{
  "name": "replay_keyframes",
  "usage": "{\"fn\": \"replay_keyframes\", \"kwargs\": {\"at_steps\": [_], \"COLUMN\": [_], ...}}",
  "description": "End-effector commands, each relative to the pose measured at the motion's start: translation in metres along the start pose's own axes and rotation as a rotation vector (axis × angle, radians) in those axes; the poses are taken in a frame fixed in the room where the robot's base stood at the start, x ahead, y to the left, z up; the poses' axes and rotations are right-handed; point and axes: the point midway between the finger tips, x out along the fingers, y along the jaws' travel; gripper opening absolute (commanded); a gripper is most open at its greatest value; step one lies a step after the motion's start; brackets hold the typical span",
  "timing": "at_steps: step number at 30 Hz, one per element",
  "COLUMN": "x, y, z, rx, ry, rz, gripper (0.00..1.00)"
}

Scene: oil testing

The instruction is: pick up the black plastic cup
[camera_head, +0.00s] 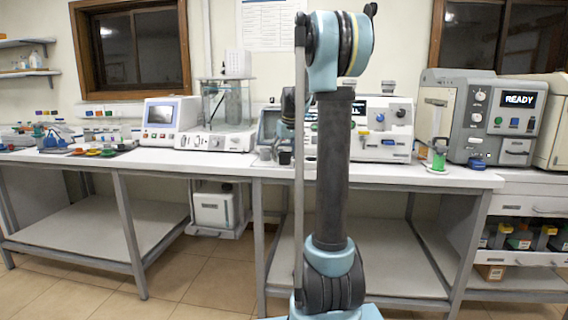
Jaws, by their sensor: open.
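A small dark object that looks like the black plastic cup (284,158) stands on the white bench top (235,168), just left of my arm's upright black link. It is small, and its shape is hard to make out. A grey cup-like container (265,154) stands close to its left. My arm rises in the middle of the view and folds over at a blue joint near the top. Part of my wrist shows behind the arm, above the bench. My gripper's fingers cannot be made out and seem hidden behind my own arm.
An instrument with a screen (161,114) stands left of the cup. A white instrument (381,128) stands to the right, and a larger machine reading READY (478,118) is farther right. A green-based cylinder (438,158) stands near the front edge. Coloured dishes (92,152) lie at left.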

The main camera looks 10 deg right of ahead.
Motion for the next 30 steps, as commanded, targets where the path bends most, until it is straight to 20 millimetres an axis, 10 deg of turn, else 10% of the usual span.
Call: {"fn": "replay_keyframes", "kwargs": {"at_steps": [5, 12, 30], "x": [0.000, 0.000, -0.033], "y": [0.000, 0.000, 0.000], "z": [0.000, 0.000, -0.009], "rx": [0.000, 0.000, 0.000], "ry": [0.000, 0.000, 0.000], "rz": [0.000, 0.000, 0.000], "gripper": [0.70, 0.28, 0.27]}}
